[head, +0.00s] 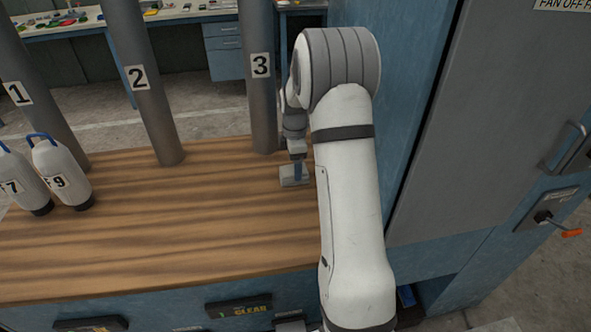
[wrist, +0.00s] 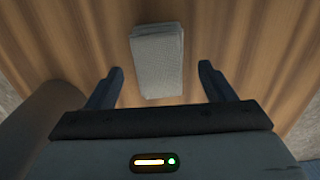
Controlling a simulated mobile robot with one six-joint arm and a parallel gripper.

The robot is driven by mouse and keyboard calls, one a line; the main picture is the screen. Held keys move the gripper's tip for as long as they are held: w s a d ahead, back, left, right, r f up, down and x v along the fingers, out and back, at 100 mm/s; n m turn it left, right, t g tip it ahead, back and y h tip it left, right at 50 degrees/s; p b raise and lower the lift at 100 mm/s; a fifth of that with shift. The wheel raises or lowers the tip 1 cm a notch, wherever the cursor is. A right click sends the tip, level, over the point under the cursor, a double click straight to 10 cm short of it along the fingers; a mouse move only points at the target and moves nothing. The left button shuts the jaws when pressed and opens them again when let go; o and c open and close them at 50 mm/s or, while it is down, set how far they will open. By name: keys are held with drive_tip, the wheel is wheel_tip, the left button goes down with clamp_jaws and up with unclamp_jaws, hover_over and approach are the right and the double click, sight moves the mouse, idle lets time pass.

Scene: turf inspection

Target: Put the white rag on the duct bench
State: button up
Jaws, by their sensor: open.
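The white rag (head: 294,176) is a small folded pale block lying on the wooden top of the duct bench (head: 150,235), just in front of the foot of duct 3. In the wrist view the rag (wrist: 158,58) lies flat on the wood, beyond and between the fingertips. My gripper (wrist: 158,82) is open, with its two dark fingers apart and nothing between them. In the head view my gripper (head: 297,168) points down at the rag, and the arm hides part of the bench to the right.
Grey ducts marked 1 (head: 35,90), 2 (head: 143,85) and 3 (head: 260,75) rise from the bench's back. Two white bottles, 7 (head: 20,182) and 9 (head: 60,172), stand at left. A grey cabinet door (head: 490,110) is at right. The bench's middle is clear.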

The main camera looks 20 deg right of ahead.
wheel_tip(320, 180, up, 8)
drive_tip(key=r, duration=0.1)
drive_tip(key=s+a+r+m+t, duration=0.1)
drive_tip(key=s+a+r+m, duration=0.25)
drive_tip(key=s, duration=0.25)
drive_tip(key=s+a+r+m, duration=0.3)
drive_tip(key=s+a+m, duration=0.1)
drive_tip(key=s, duration=0.3)
drive_tip(key=s+a+m, duration=0.2)
drive_tip(key=s+m, duration=0.2)
drive_tip(key=s, duration=0.4)
drive_tip(key=s+a+f+m+t, duration=0.1)
drive_tip(key=s+m, duration=0.3)
drive_tip(key=s, duration=0.4)
drive_tip(key=shift+s+a+t, duration=0.3)
drive_tip(key=shift+s+a, duration=0.05)
drive_tip(key=shift+a, duration=0.35)
drive_tip(key=shift+r, duration=0.3)
